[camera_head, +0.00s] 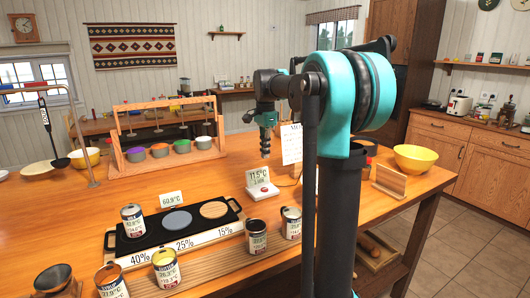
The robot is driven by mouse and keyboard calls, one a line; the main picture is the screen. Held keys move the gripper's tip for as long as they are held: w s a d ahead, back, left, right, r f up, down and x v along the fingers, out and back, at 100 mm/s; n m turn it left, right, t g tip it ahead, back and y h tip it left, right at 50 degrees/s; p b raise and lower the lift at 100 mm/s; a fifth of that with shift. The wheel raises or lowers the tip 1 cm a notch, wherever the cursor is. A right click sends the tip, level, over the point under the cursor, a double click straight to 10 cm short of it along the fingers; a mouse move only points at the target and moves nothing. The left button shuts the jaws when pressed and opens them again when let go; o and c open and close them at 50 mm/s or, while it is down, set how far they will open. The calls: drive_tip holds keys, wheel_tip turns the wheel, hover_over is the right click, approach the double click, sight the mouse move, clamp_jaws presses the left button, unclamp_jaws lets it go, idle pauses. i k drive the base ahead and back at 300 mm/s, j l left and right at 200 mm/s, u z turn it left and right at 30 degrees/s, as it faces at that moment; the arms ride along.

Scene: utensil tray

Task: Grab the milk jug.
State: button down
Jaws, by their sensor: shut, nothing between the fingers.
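I cannot pick out a milk jug with certainty in the head view. Several labelled cans stand on the wooden table: one (133,221) on the left of a dark board (150,248), two (166,270) (111,284) at the front, and two (257,238) (291,224) at the board's right. Their labels are too small to read fully. My gripper (265,153) hangs from the teal wrist, pointing down above the table behind the board. It is shut and empty, and touches none of the cans.
The board carries two round discs and 40%, 25% and 15% marks. A white temperature display (262,190) stands near its right end. A wooden rack (167,162) with coloured bowls is behind. A yellow bowl (416,158) is at the right. A dark cup (54,280) is front left.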

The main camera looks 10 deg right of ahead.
sight(132, 218)
drive_tip(key=k, duration=1)
